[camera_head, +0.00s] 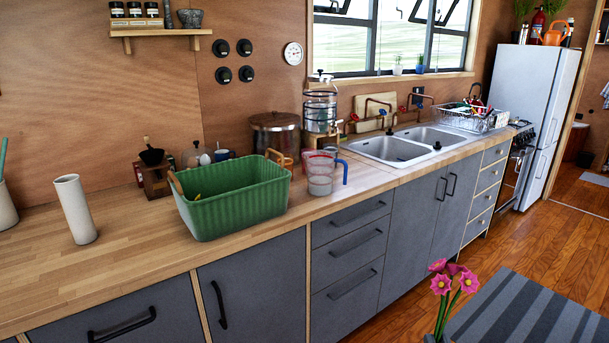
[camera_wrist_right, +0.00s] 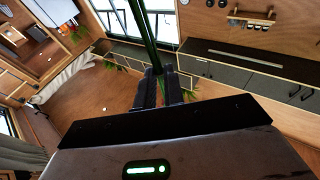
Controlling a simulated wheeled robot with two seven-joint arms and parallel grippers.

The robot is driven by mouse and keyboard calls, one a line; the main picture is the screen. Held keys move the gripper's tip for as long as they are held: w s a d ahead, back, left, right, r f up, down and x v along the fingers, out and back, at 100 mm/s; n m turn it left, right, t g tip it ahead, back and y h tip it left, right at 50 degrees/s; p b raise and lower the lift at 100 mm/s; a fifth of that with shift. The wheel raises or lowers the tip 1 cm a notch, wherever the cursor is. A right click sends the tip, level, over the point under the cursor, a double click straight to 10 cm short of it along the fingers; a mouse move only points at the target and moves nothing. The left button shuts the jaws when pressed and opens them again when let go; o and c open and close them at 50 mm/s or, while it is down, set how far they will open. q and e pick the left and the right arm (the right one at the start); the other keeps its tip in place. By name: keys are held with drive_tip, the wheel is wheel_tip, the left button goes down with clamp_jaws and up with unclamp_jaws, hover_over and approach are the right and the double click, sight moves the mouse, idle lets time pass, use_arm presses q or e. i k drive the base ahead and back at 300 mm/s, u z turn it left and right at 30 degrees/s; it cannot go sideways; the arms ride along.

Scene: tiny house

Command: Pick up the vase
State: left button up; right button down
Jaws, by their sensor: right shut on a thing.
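Several pink flowers on green stems (camera_head: 443,303) stand up at the bottom edge of the head view, close to the camera. A sliver of something dark shows at their foot; the rest of what holds them is cut off. In the right wrist view, my right gripper (camera_wrist_right: 160,88) is shut around a slim dark green piece (camera_wrist_right: 146,40), which rises from between the fingers. It looks like the flower vase or its stems; I cannot tell which part is gripped. A plain white cylindrical vessel (camera_head: 75,210) stands upright on the counter at left. My left gripper is not in view.
The wooden counter (camera_head: 130,262) holds a green basket (camera_head: 240,205), a measuring jug (camera_head: 320,178) and a double sink (camera_head: 395,148). Grey cabinets line its front. A striped grey rug (camera_head: 530,315) lies at lower right, with bare wooden floor beside it.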

sight(69, 188)
drive_tip(key=z, duration=0.4)
drive_tip(key=k, duration=0.3)
drive_tip(key=u, duration=1.45)
drive_tip(key=i, duration=1.3)
drive_tip(key=u, duration=0.25)
drive_tip(key=k, duration=0.35)
drive_tip(key=z, duration=0.1)
